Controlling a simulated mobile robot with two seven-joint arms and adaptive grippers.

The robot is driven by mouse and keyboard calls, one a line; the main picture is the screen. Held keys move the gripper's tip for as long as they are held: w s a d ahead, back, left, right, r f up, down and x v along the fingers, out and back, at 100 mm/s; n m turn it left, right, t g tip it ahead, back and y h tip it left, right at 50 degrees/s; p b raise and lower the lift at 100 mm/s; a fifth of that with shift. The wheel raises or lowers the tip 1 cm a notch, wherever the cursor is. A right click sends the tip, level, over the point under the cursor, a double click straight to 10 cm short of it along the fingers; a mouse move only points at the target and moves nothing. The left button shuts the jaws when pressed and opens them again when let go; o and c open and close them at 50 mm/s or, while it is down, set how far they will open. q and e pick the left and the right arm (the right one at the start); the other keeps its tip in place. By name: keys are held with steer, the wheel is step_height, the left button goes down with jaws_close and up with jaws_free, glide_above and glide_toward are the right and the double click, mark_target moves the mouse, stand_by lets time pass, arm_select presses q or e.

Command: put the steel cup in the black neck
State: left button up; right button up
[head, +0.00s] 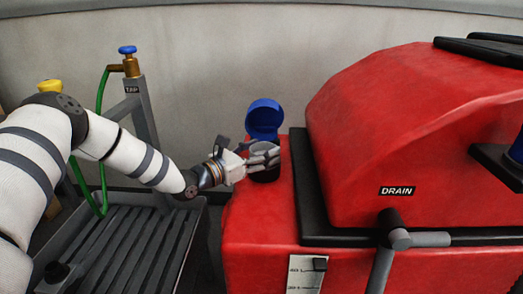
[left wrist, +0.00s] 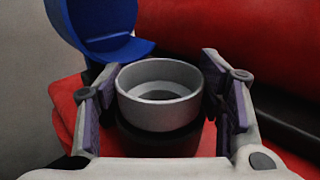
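The steel cup (left wrist: 159,97) is a short, round, grey cup, upright, with its open top showing in the left wrist view. It sits at the mouth of the black neck (left wrist: 150,143), whose dark wall shows below it; how deep it sits cannot be told. In the head view, the black neck (head: 265,175) stands on the red tank, partly hidden by my fingers. My left gripper (head: 262,157) is around the cup. In the left wrist view, its fingers (left wrist: 160,82) are spread on both sides of the cup, with narrow gaps. My right gripper is not in view.
A blue lid (head: 264,118) stands raised behind the neck. The red tank (head: 400,130) fills the right side, with a DRAIN label (head: 397,190). A slatted grey rack (head: 120,250) and a tap post (head: 133,95) with a green hose stand left.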

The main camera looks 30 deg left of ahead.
arm_select(q)
steer(key=shift+o, duration=1.3)
steer(key=shift+r, duration=0.3)
steer(key=p+v, duration=0.2)
steer(key=v, duration=1)
steer(key=shift+p, duration=0.4)
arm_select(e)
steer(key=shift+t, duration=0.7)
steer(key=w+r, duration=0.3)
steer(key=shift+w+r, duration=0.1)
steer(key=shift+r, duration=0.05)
arm_select(q)
steer(key=shift+f, duration=0.1)
steer(key=shift+s, duration=0.15)
